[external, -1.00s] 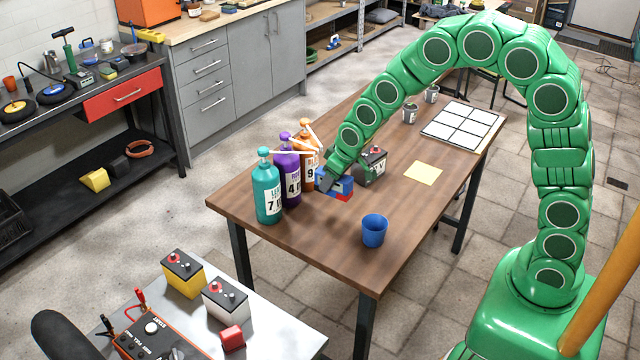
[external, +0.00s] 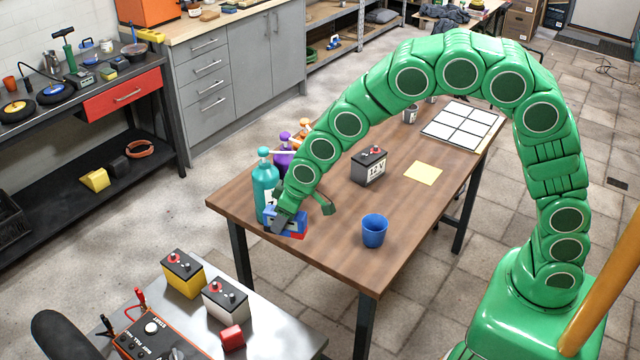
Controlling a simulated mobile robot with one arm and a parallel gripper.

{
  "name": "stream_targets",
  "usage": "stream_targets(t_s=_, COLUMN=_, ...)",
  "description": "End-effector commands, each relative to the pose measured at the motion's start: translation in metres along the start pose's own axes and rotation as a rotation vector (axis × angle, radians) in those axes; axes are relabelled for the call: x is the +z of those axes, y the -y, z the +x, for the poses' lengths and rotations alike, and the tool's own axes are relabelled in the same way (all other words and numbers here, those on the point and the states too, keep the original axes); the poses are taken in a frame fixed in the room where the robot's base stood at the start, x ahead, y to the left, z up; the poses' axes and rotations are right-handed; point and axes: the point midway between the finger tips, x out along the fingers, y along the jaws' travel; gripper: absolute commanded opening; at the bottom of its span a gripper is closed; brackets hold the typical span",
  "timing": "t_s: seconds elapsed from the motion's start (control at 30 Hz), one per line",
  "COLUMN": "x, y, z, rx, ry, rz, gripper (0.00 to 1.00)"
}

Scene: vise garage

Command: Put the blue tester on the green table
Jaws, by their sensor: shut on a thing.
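My gripper (external: 283,219) is at the front left of the brown wooden table, shut on a blue and red object (external: 298,224). The object is low over or touching the tabletop; I cannot tell which. It is partly hidden by my gripper, and I cannot make out whether it is the blue tester. No table with a green top shows; the wooden tabletop (external: 335,262) is brown.
A teal bottle (external: 264,180) stands close behind my gripper, with purple (external: 284,152) and orange (external: 303,135) bottles partly hidden beyond. A blue cup (external: 374,231), a dark battery (external: 369,166), a yellow sheet (external: 423,172) and a white grid (external: 463,125) are on this table.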

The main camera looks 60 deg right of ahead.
Motion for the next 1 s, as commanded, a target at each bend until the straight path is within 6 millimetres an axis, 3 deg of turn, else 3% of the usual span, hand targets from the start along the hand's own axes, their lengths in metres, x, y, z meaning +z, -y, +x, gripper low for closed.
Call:
stream_targets(t_s=0.03, x=-0.003, y=0.019, z=0.006, rx=-0.009, ry=0.001, rz=-0.023, gripper=0.03)
stream_targets(t_s=0.27, x=-0.012, y=0.1, z=0.027, rx=-0.047, ry=0.001, rz=-0.115, gripper=0.03)
stream_targets(t_s=0.53, x=-0.009, y=0.199, z=0.048, rx=-0.091, ry=0.0, rz=-0.22, gripper=0.03)
stream_targets(t_s=0.8, x=0.009, y=0.294, z=0.064, rx=-0.132, ry=0.0, rz=-0.32, gripper=0.03)
stream_targets(t_s=1.0, x=0.025, y=0.348, z=0.07, rx=-0.156, ry=-0.002, rz=-0.374, gripper=0.03)
